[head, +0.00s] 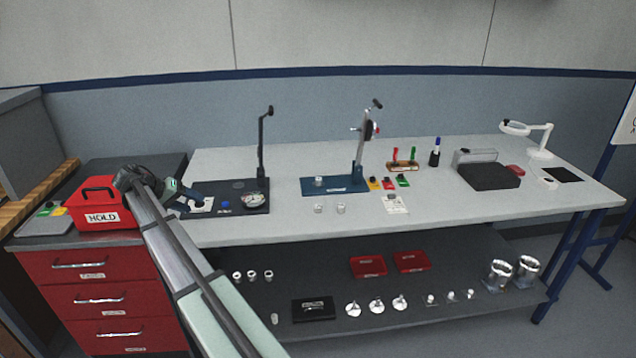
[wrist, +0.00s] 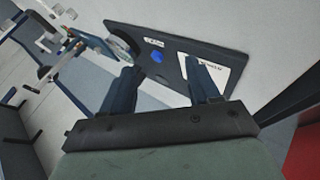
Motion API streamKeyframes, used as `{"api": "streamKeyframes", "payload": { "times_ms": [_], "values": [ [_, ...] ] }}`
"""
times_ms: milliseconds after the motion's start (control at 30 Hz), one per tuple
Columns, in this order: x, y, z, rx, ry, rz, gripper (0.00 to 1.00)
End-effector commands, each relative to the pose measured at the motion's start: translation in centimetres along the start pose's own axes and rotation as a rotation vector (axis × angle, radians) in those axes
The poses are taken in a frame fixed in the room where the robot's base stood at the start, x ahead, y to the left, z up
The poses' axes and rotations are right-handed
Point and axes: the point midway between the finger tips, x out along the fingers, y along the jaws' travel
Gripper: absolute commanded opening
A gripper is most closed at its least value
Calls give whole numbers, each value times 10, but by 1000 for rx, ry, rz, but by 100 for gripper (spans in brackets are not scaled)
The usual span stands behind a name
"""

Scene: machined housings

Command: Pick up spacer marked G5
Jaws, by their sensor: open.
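I cannot read a G5 mark on any part, so I cannot tell which one is the spacer. Two small metal cylinders stand on the bench, a left one (head: 318,208) and a right one (head: 340,208). A similar metal part (head: 319,181) sits on the blue fixture plate (head: 345,187). My gripper (head: 192,199) is over the left end of the bench, at the black mat (head: 262,186), well left of these cylinders. In the wrist view my gripper (wrist: 163,80) is open with nothing between its fingers; the mat and a white card (wrist: 220,65) lie beyond them.
A blue object (head: 225,205) and a round gauge (head: 253,200) lie on the mat near a dark upright stand (head: 262,150). A red HOLD box (head: 98,207) is at left. The lower shelf (head: 300,280) bears several metal parts and red trays. The bench's front right is clear.

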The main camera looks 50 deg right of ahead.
Motion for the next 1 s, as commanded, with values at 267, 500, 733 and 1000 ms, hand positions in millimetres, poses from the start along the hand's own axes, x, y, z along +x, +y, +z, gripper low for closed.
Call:
{"api": "streamKeyframes", "payload": {
  "times_ms": [267,500,733,1000],
  "values": [
    [77,77,-32,-155,-161,-165,61],
    [138,134,-57,-317,-214,-375,61],
    [192,196,-77,-455,-179,-590,61],
    [247,281,-95,-587,-34,-817,61]
  ]
}}
